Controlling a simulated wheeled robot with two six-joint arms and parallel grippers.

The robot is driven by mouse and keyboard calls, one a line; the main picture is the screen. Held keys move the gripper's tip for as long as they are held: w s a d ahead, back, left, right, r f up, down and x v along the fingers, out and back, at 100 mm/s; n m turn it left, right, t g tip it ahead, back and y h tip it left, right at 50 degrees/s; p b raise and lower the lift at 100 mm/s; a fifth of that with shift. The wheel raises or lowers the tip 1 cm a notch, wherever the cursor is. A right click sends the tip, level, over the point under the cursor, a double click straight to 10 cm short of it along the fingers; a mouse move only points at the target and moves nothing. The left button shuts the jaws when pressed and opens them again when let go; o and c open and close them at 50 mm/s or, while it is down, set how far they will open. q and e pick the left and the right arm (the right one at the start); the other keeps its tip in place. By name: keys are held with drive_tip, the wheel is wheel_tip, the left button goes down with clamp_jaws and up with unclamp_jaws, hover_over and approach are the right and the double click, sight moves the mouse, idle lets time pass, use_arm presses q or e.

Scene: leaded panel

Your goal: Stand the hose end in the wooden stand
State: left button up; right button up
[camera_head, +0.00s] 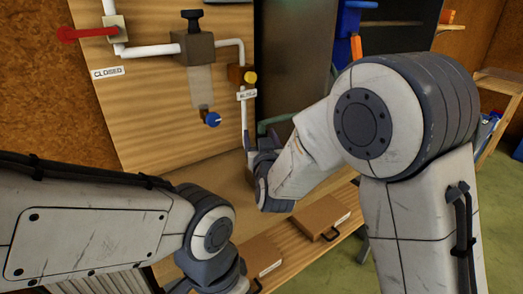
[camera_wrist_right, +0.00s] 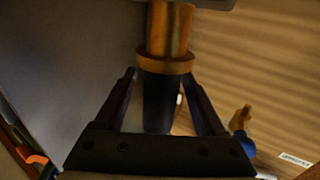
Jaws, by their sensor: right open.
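In the right wrist view, a brass fitting with a wide collar (camera_wrist_right: 166,62) and a dark lower section (camera_wrist_right: 159,100) looks like the hose end. My right gripper (camera_wrist_right: 160,77) is open, with one finger on each side of this piece just below the collar. I cannot tell whether either finger touches it. In the head view my right wrist is by the panel's right edge, and its fingers are hidden. My left gripper is outside the frame, below the left wrist. I cannot make out the wooden stand.
A wooden panel (camera_head: 150,95) carries white pipes, a red lever (camera_head: 85,33), a black-handled valve (camera_head: 192,38) and a blue knob (camera_head: 211,119). A dark grey panel (camera_head: 295,60) stands beside it. Flat wooden cases (camera_head: 318,215) lie on the bench close to my arms.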

clamp_jaws()
